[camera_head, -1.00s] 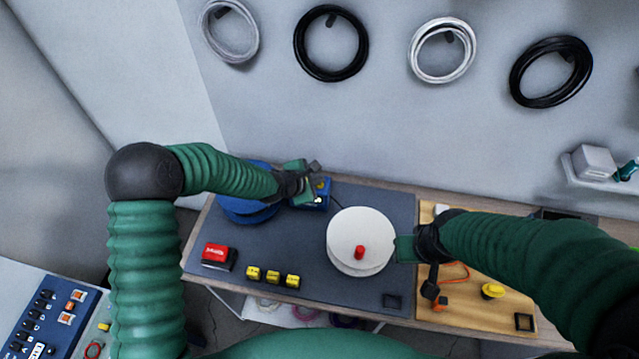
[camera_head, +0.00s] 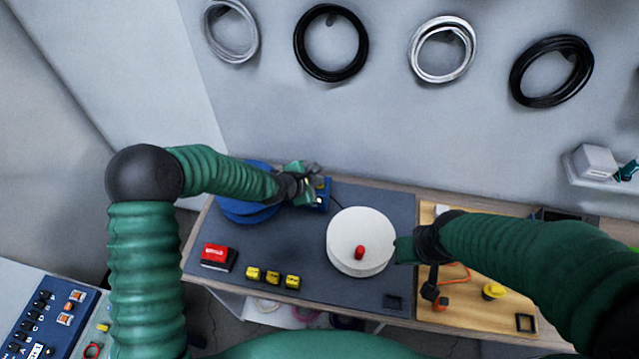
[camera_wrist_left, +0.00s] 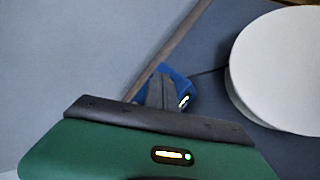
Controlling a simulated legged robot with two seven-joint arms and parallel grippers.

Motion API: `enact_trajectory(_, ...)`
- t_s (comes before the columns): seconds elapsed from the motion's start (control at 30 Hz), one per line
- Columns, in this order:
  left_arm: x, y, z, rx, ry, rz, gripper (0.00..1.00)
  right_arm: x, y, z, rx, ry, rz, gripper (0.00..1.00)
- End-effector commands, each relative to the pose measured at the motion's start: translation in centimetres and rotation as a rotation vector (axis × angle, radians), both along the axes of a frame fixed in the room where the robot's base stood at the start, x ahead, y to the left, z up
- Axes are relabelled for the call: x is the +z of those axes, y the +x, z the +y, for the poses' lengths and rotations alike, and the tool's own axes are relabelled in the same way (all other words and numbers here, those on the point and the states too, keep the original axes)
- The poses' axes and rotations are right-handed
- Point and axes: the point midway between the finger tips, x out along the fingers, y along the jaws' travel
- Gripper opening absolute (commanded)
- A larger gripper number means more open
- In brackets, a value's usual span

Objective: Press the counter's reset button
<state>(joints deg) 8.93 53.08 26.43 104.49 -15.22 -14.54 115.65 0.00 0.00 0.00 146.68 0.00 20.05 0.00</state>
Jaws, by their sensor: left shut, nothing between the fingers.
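The counter is a small blue box (camera_head: 323,196) at the back of the dark mat, beside the blue spool. In the left wrist view the blue counter (camera_wrist_left: 181,82) shows behind my finger, with a small lit patch on its edge. My left gripper (camera_head: 309,174) is shut and empty at the counter, covering part of it. Its dark fingers (camera_wrist_left: 160,91) overlap the counter in the left wrist view; I cannot tell whether they touch it. The reset button is hidden or too small to make out. My right gripper (camera_head: 405,249) is beside the white spool, its fingers unclear.
A white spool (camera_head: 347,229) with a red knob stands mid-mat. A blue spool (camera_head: 243,208) lies behind my left arm. A red box (camera_head: 215,254) and several yellow blocks (camera_head: 272,277) sit near the front edge. A wooden board (camera_head: 462,312) is at right.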

Motion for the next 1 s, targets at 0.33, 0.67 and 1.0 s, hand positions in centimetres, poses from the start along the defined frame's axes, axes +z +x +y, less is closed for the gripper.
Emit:
enact_trajectory(0.33, -0.2, 0.0, 0.0, 0.0, 0.001, 0.001, 0.0, -0.1, 0.0, 0.0, 0.0, 0.0, 0.0, 0.36)
enact_trajectory(0.67, 1.4, 0.0, 0.1, 0.001, 0.0, 0.002, 0.0, 1.3, 0.0, 0.0, 0.0, 0.0, 0.0, 0.36)
enact_trajectory(1.0, 1.5, 0.0, 0.0, -0.001, 0.001, 0.001, 0.0, 1.3, 0.0, 0.0, 0.0, 0.0, 0.0, 0.36)
